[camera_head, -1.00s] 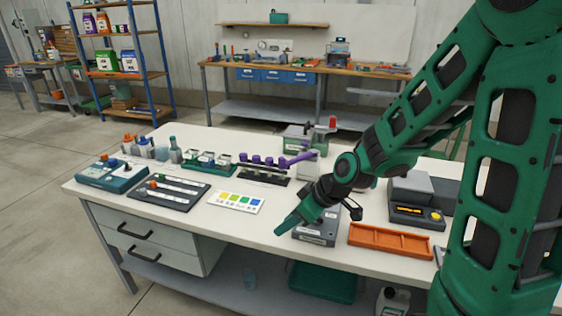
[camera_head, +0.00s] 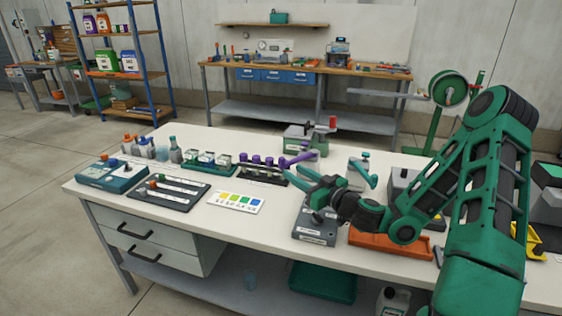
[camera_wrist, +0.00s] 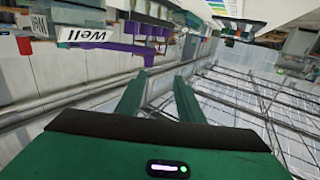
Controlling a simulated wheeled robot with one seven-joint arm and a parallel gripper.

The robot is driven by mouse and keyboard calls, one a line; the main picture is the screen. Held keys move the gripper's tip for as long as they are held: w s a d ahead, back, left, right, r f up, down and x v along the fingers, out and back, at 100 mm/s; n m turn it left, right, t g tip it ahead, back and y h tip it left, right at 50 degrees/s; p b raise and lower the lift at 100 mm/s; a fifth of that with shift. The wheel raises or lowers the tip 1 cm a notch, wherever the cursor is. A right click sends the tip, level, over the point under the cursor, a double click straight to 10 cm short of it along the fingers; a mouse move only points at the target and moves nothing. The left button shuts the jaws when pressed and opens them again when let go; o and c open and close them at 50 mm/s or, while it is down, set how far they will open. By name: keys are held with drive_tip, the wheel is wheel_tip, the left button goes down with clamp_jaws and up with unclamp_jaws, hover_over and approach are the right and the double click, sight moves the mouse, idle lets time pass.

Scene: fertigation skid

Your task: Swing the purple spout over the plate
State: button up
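The purple spout (camera_head: 301,158) is a slanted bar near the back middle of the bench, in front of a green-based unit with a red handle. In the wrist view a purple bar (camera_wrist: 122,48) lies at upper left, beside a white "Well" label. My gripper (camera_head: 294,172) points left, with its fingers close to the spout in the picture. I cannot tell if they touch it. In the wrist view its two green fingers (camera_wrist: 159,78) are apart with nothing between them. I cannot tell which item is the plate.
A rack with purple knobs (camera_head: 262,170) stands left of my gripper. A grey box (camera_head: 314,228) sits below it and an orange tray (camera_head: 375,245) to its right. A stand with a teal lever (camera_head: 362,170) is behind my wrist. A colour card (camera_head: 236,202) lies at front left.

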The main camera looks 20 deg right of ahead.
sight(284, 160)
drive_tip(key=shift+m+t+h, duration=0.4)
drive_tip(key=shift+h, duration=0.1)
drive_tip(key=x, duration=0.3)
drive_tip(key=d+x, duration=0.1)
drive_tip(key=x, duration=0.6)
drive_tip(key=shift+w+d, duration=0.3)
drive_tip(key=shift+w, duration=0.3)
drive_tip(key=shift+c, duration=0.3)
clamp_jaws()
